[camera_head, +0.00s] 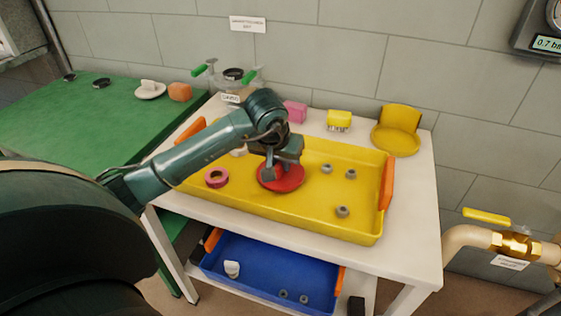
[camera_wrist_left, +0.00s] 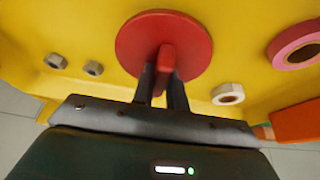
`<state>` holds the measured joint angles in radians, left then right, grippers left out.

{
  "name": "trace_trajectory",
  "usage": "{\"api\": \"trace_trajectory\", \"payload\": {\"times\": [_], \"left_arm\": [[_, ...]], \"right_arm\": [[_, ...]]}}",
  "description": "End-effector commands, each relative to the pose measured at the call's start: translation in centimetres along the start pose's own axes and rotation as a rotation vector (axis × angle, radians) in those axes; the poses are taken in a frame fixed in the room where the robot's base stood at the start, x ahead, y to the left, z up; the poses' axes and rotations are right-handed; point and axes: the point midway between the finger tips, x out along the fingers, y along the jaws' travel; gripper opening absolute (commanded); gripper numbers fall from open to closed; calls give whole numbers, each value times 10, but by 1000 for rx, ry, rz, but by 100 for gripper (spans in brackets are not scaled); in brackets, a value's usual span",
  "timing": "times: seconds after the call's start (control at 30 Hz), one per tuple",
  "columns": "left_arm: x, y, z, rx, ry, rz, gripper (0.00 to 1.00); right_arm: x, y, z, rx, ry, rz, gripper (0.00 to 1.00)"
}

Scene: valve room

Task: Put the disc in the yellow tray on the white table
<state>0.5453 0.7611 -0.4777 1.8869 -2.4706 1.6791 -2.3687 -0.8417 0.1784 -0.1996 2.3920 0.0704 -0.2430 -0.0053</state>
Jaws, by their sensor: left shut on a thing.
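The red disc (camera_head: 284,179) is inside the yellow tray (camera_head: 345,226) on the white table (camera_head: 418,200). My left gripper (camera_head: 281,172) is above the disc and shut on its raised handle. In the left wrist view the disc (camera_wrist_left: 190,40) fills the upper middle, with the handle between the fingers of my left gripper (camera_wrist_left: 163,82). The disc looks flat and low over the tray floor; I cannot tell whether it touches the floor. My right gripper is not in view.
The tray also holds a pink tape roll (camera_head: 217,177) and several grey nuts (camera_head: 342,211). A blue tray (camera_head: 262,281) is on the lower shelf. A green table (camera_head: 90,125) stands at left. A yellow-handled valve (camera_head: 487,216) is at right.

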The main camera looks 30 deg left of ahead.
Motion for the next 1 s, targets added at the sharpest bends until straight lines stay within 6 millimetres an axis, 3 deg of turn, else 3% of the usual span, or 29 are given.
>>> {"api": "trace_trajectory", "payload": {"times": [0.2, 0.23, 0.5, 0.77, 0.87, 1.0], "left_arm": [[3, 0, 1, 1, 3, 1, 0], [3, 0, 1, 1, -1, 0, 16], [2, 0, 1, 1, -1, 1, 36], [-1, 0, 0, 0, -1, 1, 36], [-10, 0, -1, 1, 3, 1, 36], [-36, 0, -2, 2, 6, -1, 36]], "right_arm": [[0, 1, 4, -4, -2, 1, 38], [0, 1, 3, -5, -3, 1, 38], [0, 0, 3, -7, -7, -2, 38], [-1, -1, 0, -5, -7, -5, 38], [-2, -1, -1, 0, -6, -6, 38], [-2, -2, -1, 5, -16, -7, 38]]}}
